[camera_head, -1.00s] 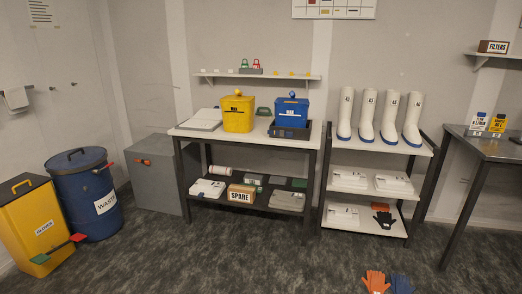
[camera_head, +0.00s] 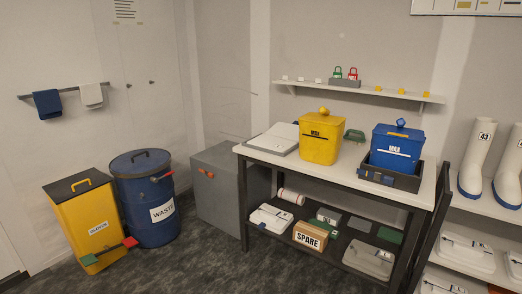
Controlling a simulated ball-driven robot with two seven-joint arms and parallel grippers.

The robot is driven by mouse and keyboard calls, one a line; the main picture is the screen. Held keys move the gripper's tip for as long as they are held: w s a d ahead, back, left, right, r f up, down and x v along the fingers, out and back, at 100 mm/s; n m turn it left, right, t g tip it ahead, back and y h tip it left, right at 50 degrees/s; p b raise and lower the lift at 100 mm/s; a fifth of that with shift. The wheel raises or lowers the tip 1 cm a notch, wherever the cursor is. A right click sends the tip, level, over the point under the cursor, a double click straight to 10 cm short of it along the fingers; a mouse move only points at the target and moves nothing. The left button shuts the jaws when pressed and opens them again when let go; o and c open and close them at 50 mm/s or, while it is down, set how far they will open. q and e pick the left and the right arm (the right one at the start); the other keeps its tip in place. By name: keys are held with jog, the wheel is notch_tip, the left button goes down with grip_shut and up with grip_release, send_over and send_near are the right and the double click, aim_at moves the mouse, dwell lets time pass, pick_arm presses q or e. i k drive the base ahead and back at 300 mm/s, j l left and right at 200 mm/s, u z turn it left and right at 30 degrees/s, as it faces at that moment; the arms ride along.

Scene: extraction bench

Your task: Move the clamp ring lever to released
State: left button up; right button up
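The blue drum (camera_head: 134,192) with a WASTE label stands on the floor at the left. A short red lever (camera_head: 162,176) sits at the right of the drum's rim and points to the right. It looks like the clamp ring lever; its exact latch position is too small to tell. Neither of my grippers is in view.
A yellow bin (camera_head: 86,222) with pedals stands left of the drum. A grey cabinet (camera_head: 225,205) stands to its right, then a bench (camera_head: 345,175) with yellow and blue boxes. The dark floor (camera_head: 185,262) in front of the drum is clear.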

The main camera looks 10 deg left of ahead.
aim_at(154, 179)
jog(key=i+j+u, duration=0.2)
jog(key=i+u, duration=0.6)
jog(key=i+l+u, duration=0.15)
jog(key=i+u, duration=0.2)
jog(key=i, duration=0.2)
jog(key=i+j, duration=0.45)
jog(key=i, duration=0.25)
jog(key=i+j+z, duration=0.15)
jog(key=i+j, duration=0.35)
jog(key=i, duration=0.15)
